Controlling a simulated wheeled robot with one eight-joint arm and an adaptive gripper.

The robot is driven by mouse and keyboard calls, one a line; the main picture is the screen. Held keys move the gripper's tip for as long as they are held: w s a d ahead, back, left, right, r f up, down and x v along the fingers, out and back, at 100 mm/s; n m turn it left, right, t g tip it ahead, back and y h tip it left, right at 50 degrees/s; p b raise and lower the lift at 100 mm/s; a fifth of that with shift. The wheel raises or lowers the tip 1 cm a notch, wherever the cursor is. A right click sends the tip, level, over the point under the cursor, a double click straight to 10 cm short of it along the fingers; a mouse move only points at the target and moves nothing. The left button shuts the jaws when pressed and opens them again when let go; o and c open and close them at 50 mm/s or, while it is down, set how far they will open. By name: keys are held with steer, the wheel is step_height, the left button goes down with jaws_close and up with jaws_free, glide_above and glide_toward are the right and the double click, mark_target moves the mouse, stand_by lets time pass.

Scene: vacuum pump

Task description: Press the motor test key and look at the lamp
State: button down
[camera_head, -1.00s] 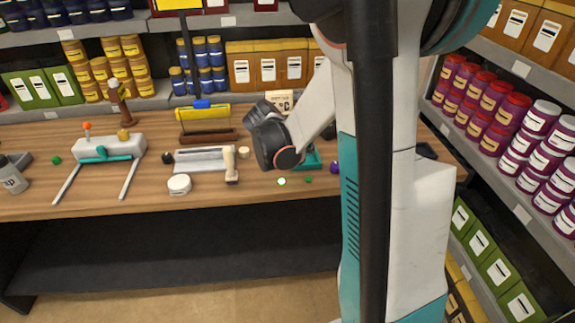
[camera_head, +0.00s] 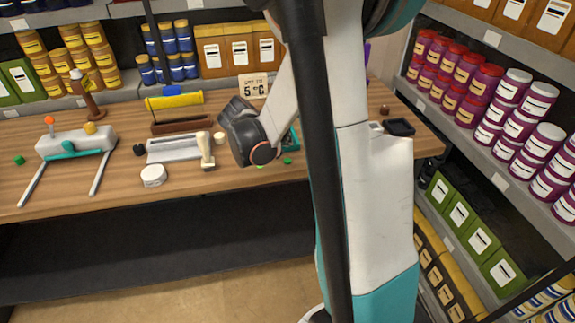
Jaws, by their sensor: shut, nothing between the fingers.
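My gripper (camera_head: 232,112) is the dark end of my arm over the right half of the workbench. It is shut and empty, its fingertips hard to make out. A small yellow-green dot (camera_head: 260,167) shows just below my wrist, partly covered. A small green piece (camera_head: 287,161) lies right of it, by a teal part (camera_head: 292,140) mostly hidden behind my arm. I cannot tell which of these is the test key or lamp. A white device (camera_head: 75,141) with a teal bar, an orange ball and a yellow knob stands at the left.
The wooden workbench (camera_head: 120,188) carries a grey tray (camera_head: 172,150), a white round tin (camera_head: 153,175), a pale-handled tool (camera_head: 206,150) and a "5 °C" sign (camera_head: 253,86). A black tray (camera_head: 399,127) lies at the right end. Shelves (camera_head: 475,130) of cans stand at the right.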

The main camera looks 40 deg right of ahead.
mark_target(285, 159)
steer(key=shift+f+b, duration=1.3)
steer(key=shift+f, duration=0.8)
steer(key=shift+f+b, duration=0.4)
steer(key=shift+f+b, duration=0.35)
stand_by(0.3)
steer(key=shift+r, duration=0.1)
steer(key=shift+r+p, duration=0.55)
steer(key=shift+r, duration=0.2)
steer(key=shift+r+p, duration=1.85)
steer(key=shift+r, duration=0.65)
